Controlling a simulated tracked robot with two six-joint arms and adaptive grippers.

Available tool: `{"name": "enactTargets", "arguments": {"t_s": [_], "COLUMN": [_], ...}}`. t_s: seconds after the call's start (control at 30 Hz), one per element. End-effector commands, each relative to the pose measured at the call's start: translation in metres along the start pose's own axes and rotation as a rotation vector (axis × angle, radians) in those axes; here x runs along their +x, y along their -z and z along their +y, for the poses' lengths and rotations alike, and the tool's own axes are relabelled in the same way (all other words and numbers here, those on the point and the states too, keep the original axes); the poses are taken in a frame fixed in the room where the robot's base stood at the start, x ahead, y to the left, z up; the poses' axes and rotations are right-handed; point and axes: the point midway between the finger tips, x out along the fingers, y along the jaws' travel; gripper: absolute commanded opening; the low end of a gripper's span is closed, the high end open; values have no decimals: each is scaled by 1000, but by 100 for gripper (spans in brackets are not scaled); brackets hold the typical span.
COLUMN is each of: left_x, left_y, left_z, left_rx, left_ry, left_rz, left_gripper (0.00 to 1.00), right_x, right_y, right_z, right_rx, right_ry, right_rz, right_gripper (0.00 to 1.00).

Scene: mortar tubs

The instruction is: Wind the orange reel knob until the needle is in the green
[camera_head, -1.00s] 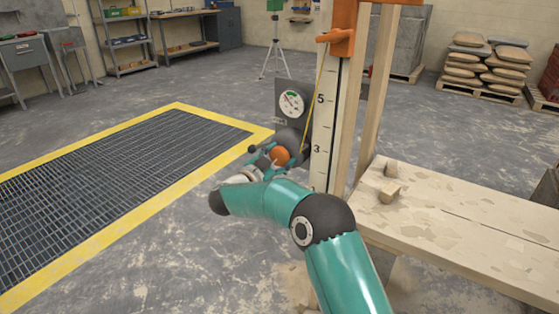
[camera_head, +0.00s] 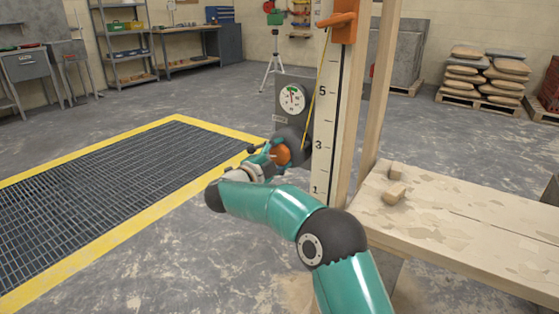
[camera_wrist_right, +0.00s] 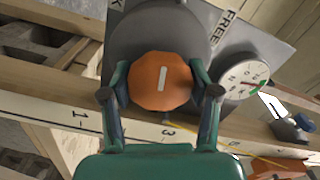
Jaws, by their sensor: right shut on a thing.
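The orange reel knob (camera_head: 281,154) sits on a dark round reel (camera_head: 290,137) on a grey plate beside the wooden post. My right gripper (camera_wrist_right: 160,82) is shut on the knob, one finger on each side; a pale bar mark shows on its face in the right wrist view (camera_wrist_right: 162,78). The white gauge (camera_head: 292,98) is above the reel; its needle points about straight up, at or close to the small green band. The gauge also shows in the right wrist view (camera_wrist_right: 243,79), tilted. I cannot tell exactly where the tip lies. My left gripper is out of view.
A yellow line runs from the reel up the numbered post (camera_head: 327,120) to an orange bracket (camera_head: 343,22). A wooden bench (camera_head: 470,215) with small blocks stands at right. A yellow-edged floor grating (camera_head: 120,190) lies at left.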

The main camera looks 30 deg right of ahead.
Motion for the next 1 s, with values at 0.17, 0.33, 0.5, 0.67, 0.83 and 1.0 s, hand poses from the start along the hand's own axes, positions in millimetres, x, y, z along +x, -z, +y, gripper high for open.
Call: {"name": "enactTargets", "arguments": {"t_s": [0.17, 0.33, 0.5, 0.67, 0.83, 1.0], "left_x": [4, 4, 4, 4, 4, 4], "left_y": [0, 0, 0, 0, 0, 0], "left_z": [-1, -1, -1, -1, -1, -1], "left_rx": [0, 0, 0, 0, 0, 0], "left_ry": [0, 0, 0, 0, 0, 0], "left_rz": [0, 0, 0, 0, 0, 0], "left_gripper": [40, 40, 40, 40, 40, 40], "right_x": [0, 0, 0, 0, 0, 0], "right_y": [-1, -1, -1, -1, 0, 0], "right_z": [4, 4, 5, 5, 3, 2], "right_rx": [31, 38, 37, 36, 37, 38], "right_ry": [-8, -9, -9, -10, -7, -5], "right_rz": [1, 1, 1, 2, 1, 1], "right_gripper": [26, 26, 26, 74, 87, 87]}}
